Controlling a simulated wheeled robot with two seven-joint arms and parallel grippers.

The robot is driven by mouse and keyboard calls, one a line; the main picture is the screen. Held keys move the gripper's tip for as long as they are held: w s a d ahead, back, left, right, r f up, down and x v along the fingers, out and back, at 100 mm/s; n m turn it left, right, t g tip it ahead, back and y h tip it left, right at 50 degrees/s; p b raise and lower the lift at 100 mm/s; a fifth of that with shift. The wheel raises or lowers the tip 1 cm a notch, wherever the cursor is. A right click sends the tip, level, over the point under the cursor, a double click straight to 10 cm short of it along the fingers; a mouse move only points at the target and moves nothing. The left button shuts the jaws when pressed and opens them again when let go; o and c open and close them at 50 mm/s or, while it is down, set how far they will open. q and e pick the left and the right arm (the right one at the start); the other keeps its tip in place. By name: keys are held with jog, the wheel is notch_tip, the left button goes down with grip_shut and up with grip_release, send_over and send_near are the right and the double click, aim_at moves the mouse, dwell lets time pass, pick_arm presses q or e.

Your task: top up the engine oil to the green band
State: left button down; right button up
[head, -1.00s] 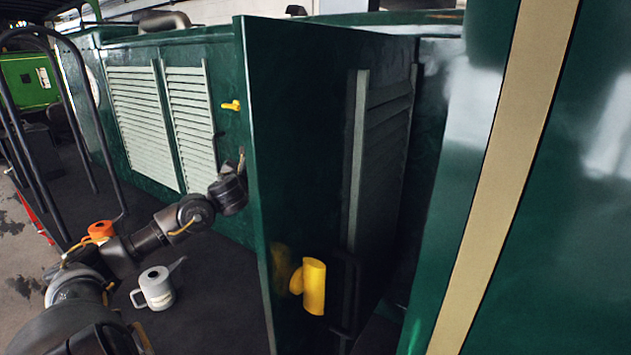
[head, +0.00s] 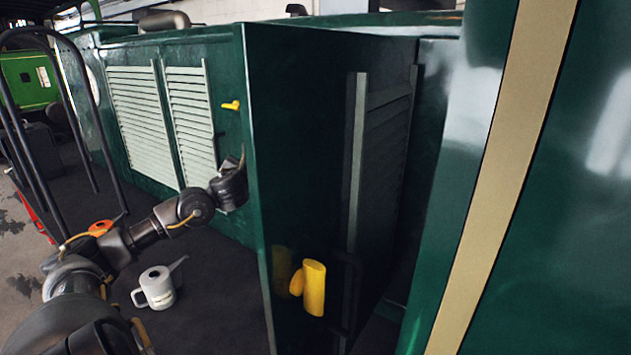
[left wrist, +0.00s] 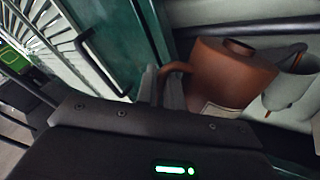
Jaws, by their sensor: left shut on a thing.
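In the head view the green door panel (head: 320,140) hides this gripper and the brown can; only my left arm shows, reaching in behind the door's edge. I see no oil gauge or green band. My right gripper is in neither view.
A pale spouted can (head: 156,288) stands on the dark floor. An orange item (head: 101,228) is partly hidden by my arm. A yellow handle (head: 314,288) sits low on the door.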

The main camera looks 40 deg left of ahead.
pick_arm(q)
jog(key=shift+r, duration=0.2)
jog(key=shift+w+r+m+p, duration=0.1)
jog(key=shift+r+m+p, duration=0.2)
jog(key=shift+r+p, duration=0.05)
dwell(0.7)
jog(key=shift+d+r, duration=0.1)
jog(key=shift+r, duration=0.25)
jog(key=shift+w+r+p, duration=0.1)
jog(key=shift+p, duration=0.2)
jog(key=shift+r, duration=0.1)
dwell(0.4)
jog(key=shift+w+d+r+m+p, duration=0.1)
jog(key=shift+d+r+m+p, duration=0.05)
jog(key=shift+r+m+p, duration=0.3)
dwell(0.7)
